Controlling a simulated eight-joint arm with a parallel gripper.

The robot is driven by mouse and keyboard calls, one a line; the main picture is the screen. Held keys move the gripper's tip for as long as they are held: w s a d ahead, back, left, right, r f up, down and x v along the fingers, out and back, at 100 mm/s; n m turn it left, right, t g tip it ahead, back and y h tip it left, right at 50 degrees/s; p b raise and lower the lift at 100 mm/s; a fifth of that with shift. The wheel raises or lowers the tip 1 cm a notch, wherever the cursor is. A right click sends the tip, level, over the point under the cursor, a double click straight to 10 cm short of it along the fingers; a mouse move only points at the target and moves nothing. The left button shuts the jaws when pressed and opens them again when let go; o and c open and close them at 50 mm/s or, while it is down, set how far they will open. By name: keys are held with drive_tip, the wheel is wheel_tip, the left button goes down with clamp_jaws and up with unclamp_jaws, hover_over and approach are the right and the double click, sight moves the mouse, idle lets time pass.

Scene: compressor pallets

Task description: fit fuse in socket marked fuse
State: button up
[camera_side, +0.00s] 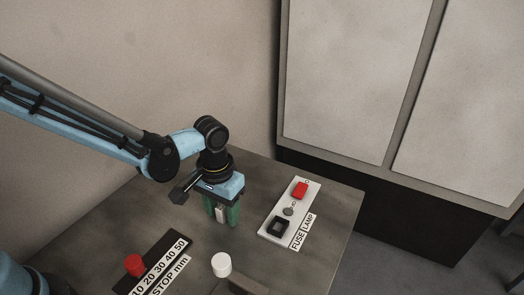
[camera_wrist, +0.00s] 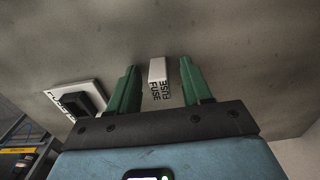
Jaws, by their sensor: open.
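The fuse is a small white block (camera_wrist: 158,80) with FUSE printed on its faces. In the wrist view it stands between the two green fingers of my gripper (camera_wrist: 158,66), with a gap on each side. In the side view my gripper (camera_side: 222,214) is low over the table, pointing down, with the pale fuse (camera_side: 221,215) partly hidden between its fingers. The black square socket (camera_side: 277,227) sits on a white panel (camera_side: 268,238) to the right of my gripper, beside the label FUSE. The socket also shows at the left of the wrist view (camera_wrist: 83,103).
The panel also carries a red part (camera_side: 300,190) and a grey round part (camera_side: 288,211). A white cylinder (camera_side: 221,264) stands in front of my gripper. A red knob (camera_side: 134,264) is on a dark stop scale (camera_side: 165,250). A cabinet (camera_side: 345,80) stands behind the table.

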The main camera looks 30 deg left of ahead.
clamp_jaws()
